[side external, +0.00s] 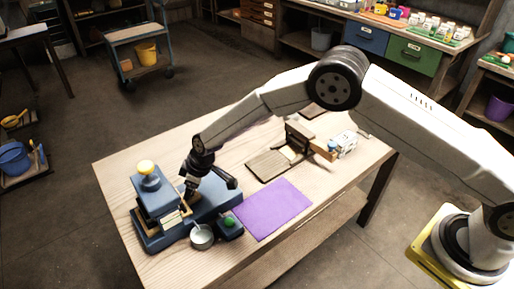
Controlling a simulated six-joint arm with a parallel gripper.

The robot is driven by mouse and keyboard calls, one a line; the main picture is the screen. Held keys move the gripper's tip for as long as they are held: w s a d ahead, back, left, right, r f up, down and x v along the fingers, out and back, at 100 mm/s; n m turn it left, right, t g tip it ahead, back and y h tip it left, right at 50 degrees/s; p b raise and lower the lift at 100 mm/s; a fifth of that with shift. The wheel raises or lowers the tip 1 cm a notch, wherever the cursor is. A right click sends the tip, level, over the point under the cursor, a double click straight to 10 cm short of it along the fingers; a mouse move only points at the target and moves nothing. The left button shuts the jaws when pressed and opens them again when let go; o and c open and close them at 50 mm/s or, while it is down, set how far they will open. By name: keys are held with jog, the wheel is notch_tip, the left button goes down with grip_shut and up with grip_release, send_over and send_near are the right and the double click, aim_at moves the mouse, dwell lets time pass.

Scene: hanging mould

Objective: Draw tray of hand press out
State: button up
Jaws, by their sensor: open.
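The hand press (153,195) is a blue block with a yellow knob on top, standing at the left end of the wooden table. A tan-edged part with pale layers, which looks like its tray (172,219), shows low in the front opening of the press. A blue base extends from the press to the right. My gripper (190,196) points down right beside the press, over this base and close to the tray's right end. It is open. The fingertips are small and dark here, and I cannot tell whether they touch the tray.
A grey metal cup (202,237) and a small blue box with a green button (229,224) stand in front of the base. A purple mat (272,209) lies to the right. A dark board (268,165) and small items lie behind it. The table's front right is clear.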

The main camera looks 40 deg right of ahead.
grip_shut()
dwell(1.4)
